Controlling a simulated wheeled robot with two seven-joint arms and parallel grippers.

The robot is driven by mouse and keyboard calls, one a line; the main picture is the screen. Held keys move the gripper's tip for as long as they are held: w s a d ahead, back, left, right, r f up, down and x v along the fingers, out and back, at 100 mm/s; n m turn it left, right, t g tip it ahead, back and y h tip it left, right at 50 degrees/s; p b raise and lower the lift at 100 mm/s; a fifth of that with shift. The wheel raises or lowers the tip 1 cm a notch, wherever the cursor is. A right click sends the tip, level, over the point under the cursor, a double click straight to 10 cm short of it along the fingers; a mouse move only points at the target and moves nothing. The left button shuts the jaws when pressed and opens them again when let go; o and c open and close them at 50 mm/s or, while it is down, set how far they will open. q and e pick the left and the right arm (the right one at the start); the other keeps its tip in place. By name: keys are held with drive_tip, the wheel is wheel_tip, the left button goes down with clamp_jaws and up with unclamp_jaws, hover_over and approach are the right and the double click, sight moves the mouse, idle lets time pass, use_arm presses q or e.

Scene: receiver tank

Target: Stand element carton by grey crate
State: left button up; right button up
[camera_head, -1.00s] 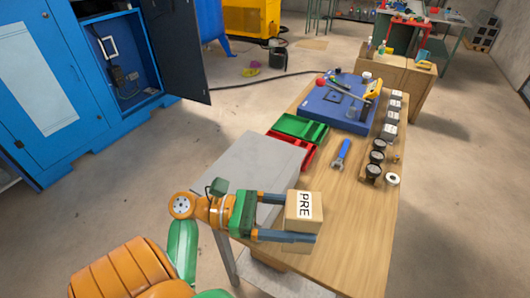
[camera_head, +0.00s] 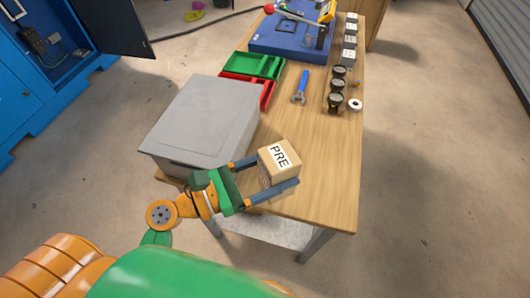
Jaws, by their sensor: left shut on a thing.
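The element carton (camera_head: 279,155) is a small brown box with a white label reading PRE on its top. My left gripper (camera_head: 278,171) is shut on it, one blue finger along each side. The carton is upright, over the near part of the wooden table, to the right of the grey crate (camera_head: 207,112). A gap shows between carton and crate. I cannot tell whether the carton's base touches the table. The crate is a large closed-looking grey box at the table's left edge. My right gripper is not in view.
Green (camera_head: 254,65) and red (camera_head: 268,92) trays lie behind the crate. A blue wrench (camera_head: 301,86) lies mid-table. Several black-rimmed gauges (camera_head: 336,101) and a white ring (camera_head: 355,104) line the right side. The table (camera_head: 325,165) is bare at its near right.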

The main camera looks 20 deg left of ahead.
use_arm(q)
drive_tip(key=s+d+t+b, duration=0.1)
drive_tip(key=s+d+b, duration=0.15)
drive_tip(key=d, duration=0.25)
drive_tip(key=shift+n+y, duration=0.3)
drive_tip(key=shift+n, duration=0.1)
drive_tip(key=w+f+b, duration=1.3)
drive_tip(key=w+b, duration=0.1)
drive_tip(key=shift+w+d+f, duration=0.1)
drive_tip(key=shift+d+f, duration=0.15)
drive_tip(key=shift+d, duration=0.15)
drive_tip(key=shift+r, duration=0.15)
drive_tip(key=o, duration=1.5)
